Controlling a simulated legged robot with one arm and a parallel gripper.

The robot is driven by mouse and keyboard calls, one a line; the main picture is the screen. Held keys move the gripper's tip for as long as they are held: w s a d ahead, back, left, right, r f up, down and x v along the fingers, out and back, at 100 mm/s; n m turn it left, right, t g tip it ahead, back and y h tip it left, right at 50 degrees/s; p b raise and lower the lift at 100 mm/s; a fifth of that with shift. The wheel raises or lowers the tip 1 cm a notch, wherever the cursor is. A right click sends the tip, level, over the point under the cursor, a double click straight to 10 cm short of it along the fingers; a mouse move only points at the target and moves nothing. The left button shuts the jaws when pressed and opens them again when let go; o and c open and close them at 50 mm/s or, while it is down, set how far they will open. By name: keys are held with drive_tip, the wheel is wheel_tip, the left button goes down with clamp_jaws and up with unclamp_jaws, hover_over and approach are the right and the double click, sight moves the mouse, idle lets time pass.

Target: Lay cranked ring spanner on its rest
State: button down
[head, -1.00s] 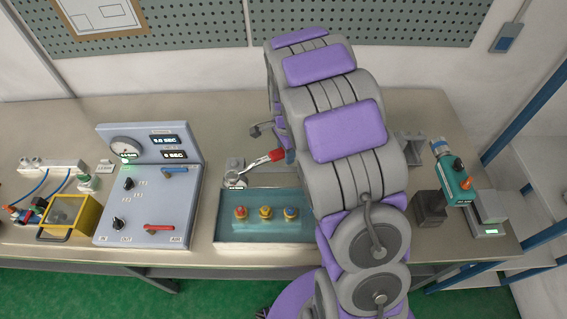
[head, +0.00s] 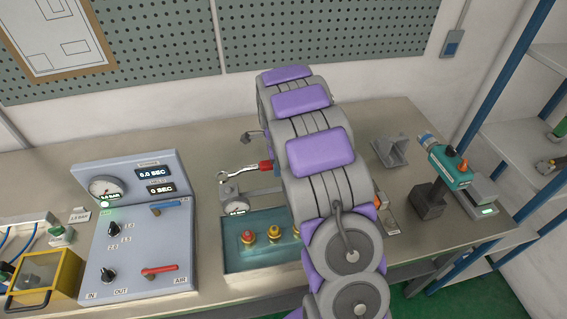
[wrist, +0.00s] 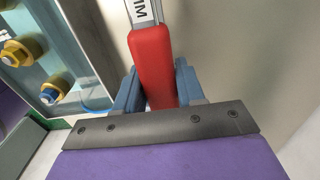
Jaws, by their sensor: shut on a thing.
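The cranked ring spanner has a red handle and a bright metal ring end. In the head view the spanner (head: 240,171) points left from behind my arm, over the back of the bench. In the wrist view its red handle (wrist: 152,48) stands between the blue fingers of my gripper (wrist: 158,84), which is shut on it; part of a label shows on the shank. My arm hides the gripper in the head view. A grey angled bracket (head: 390,150) stands on the bench right of my arm; I cannot tell if it is the rest.
A control panel (head: 130,240) stands left. A teal tool on a dark block (head: 428,201) stands right. Bare bench lies along the back.

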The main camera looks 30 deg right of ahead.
drive_tip(key=shift+a+r, duration=0.1)
drive_tip(key=shift+a, duration=0.75)
drive_tip(key=d+f, duration=0.3)
drive_tip(key=d, duration=0.1)
drive_tip(key=shift+d+f+p, duration=0.3)
drive_tip(key=shift+d+f, duration=0.05)
drive_tip(key=shift+d, duration=0.05)
drive_tip(key=a+f, duration=0.1)
drive_tip(key=a, duration=0.1)
drive_tip(key=a+f, duration=0.1)
drive_tip(key=a, duration=0.1)
drive_tip(key=shift+s+a+f, duration=0.1)
drive_tip(key=shift+f, duration=0.25)
drive_tip(key=shift+s+d+f, duration=0.15)
drive_tip(key=shift+d, duration=0.15)
drive_tip(key=shift+w+d+f, duration=0.1)
drive_tip(key=shift+d+f, duration=0.1)
drive_tip(key=shift+d, duration=0.4)
drive_tip(key=shift+w+d+f, duration=0.1)
drive_tip(key=shift+d+f, duration=0.05)
drive_tip(key=shift+d, duration=0.45)
drive_tip(key=c, duration=1)
unclamp_jaws()
drive_tip(key=o, duration=0.4)
drive_tip(key=shift+a+r, duration=0.15)
drive_tip(key=shift+a, duration=0.5)
